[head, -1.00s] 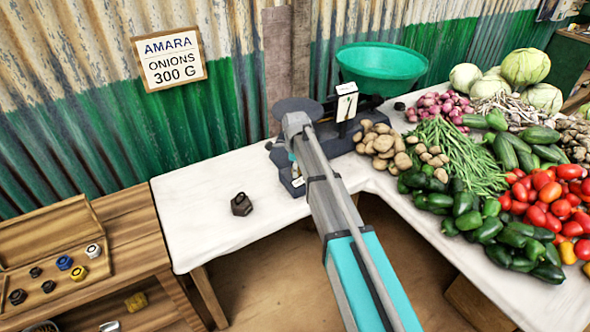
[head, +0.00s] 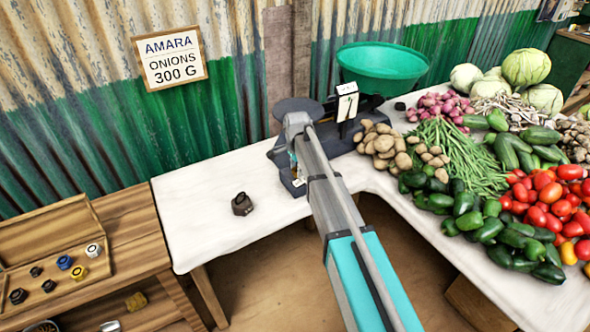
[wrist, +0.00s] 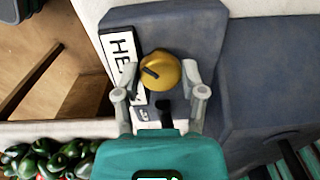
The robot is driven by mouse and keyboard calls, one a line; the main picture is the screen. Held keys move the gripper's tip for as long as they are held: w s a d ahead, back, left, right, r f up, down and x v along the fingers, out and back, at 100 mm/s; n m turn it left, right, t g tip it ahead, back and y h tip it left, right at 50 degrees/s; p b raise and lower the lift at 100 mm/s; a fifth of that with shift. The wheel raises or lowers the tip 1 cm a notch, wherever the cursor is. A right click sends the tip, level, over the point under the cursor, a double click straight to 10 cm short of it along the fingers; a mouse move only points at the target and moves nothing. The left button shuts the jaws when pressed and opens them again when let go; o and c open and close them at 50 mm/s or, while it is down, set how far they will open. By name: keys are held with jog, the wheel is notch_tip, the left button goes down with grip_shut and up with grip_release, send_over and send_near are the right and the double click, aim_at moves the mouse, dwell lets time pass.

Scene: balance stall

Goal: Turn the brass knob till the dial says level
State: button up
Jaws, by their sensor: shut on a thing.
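The brass knob (wrist: 168,80) sits on the grey scale body, with a dark mark on it pointing to the left in the wrist view. My gripper (wrist: 160,71) is shut on the knob, one finger on each side. In the head view my arm hides the knob. The scale (head: 342,146) stands on the white table, with a flat dark plate at left and a green bowl (head: 382,66) at right. The white dial (head: 347,106) stands upright between them. Its dark pointer is visible, but the markings are too small to read.
A dark weight (head: 242,204) sits on the white tabletop (head: 200,215) left of my arm. A wooden tray (head: 62,250) holds several small weights at far left. Potatoes (head: 386,145), peppers and tomatoes crowd the right side. A sign (head: 170,58) reads Amara, onions, 300 G.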

jog(key=shift+s+d+n, duration=0.15)
jog(key=shift+s+n, duration=0.05)
jog(key=shift+n, duration=0.9)
jog(key=o, duration=1.2)
jog(key=shift+w, duration=0.1)
jog(key=shift+c, duration=0.2)
jog(key=shift+w+r, duration=0.1)
